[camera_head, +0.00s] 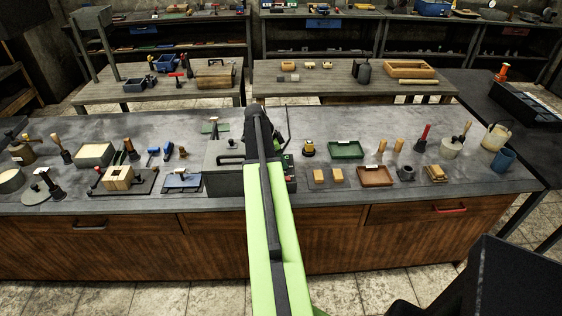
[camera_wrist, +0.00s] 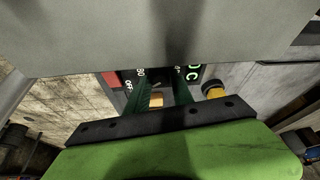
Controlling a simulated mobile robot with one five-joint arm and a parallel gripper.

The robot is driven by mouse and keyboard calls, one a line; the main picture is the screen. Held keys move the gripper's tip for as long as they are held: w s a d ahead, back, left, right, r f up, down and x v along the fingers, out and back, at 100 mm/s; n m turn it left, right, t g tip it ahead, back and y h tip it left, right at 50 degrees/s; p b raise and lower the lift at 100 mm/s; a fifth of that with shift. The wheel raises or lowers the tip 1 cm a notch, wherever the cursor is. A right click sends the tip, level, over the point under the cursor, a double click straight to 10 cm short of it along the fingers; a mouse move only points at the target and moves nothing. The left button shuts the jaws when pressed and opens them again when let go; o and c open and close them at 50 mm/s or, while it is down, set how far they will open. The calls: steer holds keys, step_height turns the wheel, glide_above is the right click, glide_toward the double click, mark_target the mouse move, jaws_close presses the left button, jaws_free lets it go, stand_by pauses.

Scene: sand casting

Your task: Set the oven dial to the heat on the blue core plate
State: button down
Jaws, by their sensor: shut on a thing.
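The oven (camera_head: 222,182), a grey box with a dark handle, stands mid-bench and is partly hidden by my arm. In the wrist view its dark control panel (camera_wrist: 128,76) shows "OFF", "80" and other marks partly covered. A green readout (camera_wrist: 192,72) ends in "0 C"; its first digits are cut off. My gripper (camera_wrist: 160,94) has two dark green fingers at the panel, shut on the dial, which is mostly hidden between them. The dial's pointer cannot be read. A blue plate (camera_head: 183,180) lies left of the oven; any heat marking on it is too small to read.
Left of the oven are a wooden core box (camera_head: 118,178) and several hand tools. Right of it are a green tray (camera_head: 346,149), a brown tray (camera_head: 375,176) and a yellow-topped object (camera_head: 308,148), also in the wrist view (camera_wrist: 213,90). Another table (camera_head: 175,93) stands behind.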

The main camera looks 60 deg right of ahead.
steer(key=shift+s+m, duration=0.3)
stand_by(0.4)
steer(key=c, duration=1.1)
jaws_free()
steer(key=shift+d, duration=0.15)
steer(key=shift+w, duration=0.1)
steer(key=p+v, duration=1.6)
steer(key=v, duration=0.1)
steer(key=shift+w, duration=0.35)
